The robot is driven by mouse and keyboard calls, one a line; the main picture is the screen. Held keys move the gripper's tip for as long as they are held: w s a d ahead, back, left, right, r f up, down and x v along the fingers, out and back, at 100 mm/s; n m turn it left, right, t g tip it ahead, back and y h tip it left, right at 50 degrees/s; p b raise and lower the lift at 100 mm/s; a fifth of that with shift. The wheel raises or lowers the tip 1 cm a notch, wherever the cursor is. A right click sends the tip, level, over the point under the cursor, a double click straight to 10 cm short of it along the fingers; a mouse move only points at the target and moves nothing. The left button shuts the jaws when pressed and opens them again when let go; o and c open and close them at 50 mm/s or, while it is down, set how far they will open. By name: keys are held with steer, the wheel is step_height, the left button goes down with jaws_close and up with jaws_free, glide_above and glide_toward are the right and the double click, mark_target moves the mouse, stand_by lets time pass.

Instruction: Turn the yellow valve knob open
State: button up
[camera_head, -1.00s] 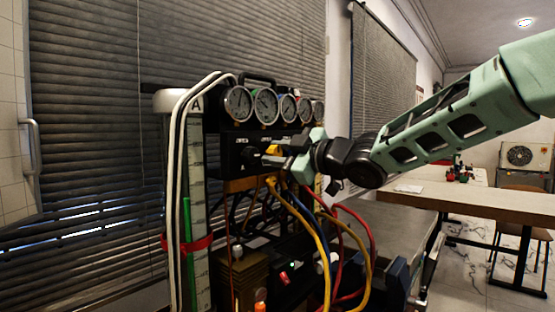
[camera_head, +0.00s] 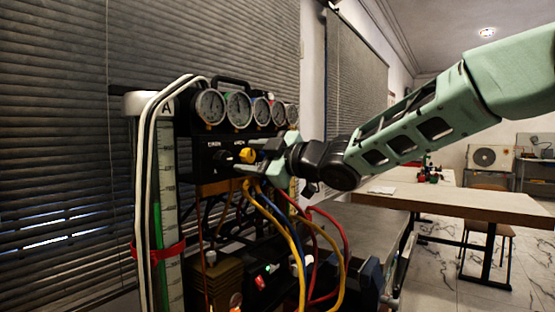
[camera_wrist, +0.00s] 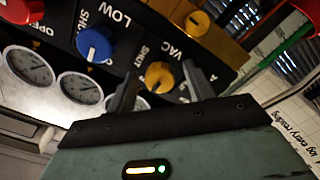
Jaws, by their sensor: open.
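The yellow valve knob (camera_head: 247,155) is on the dark front panel of the gauge rig (camera_head: 222,157), below the row of dials. My gripper (camera_head: 246,157) is open at the knob, with one finger above it and one below it in the head view. In the wrist view the yellow knob (camera_wrist: 160,76) shows between the two open fingertips of my gripper (camera_wrist: 159,72), beside the words SHUT and VAC. A dark mark shows on its face. I cannot tell whether either finger touches it.
A blue knob (camera_wrist: 95,44) and a red knob (camera_wrist: 22,9) are on the same panel. Round gauges (camera_head: 238,108) line the top. Yellow, blue and red hoses (camera_head: 286,222) hang below my gripper. A wooden table (camera_head: 455,203) stands to the right.

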steer(key=b+v, duration=0.1)
steer(key=v, duration=1.6)
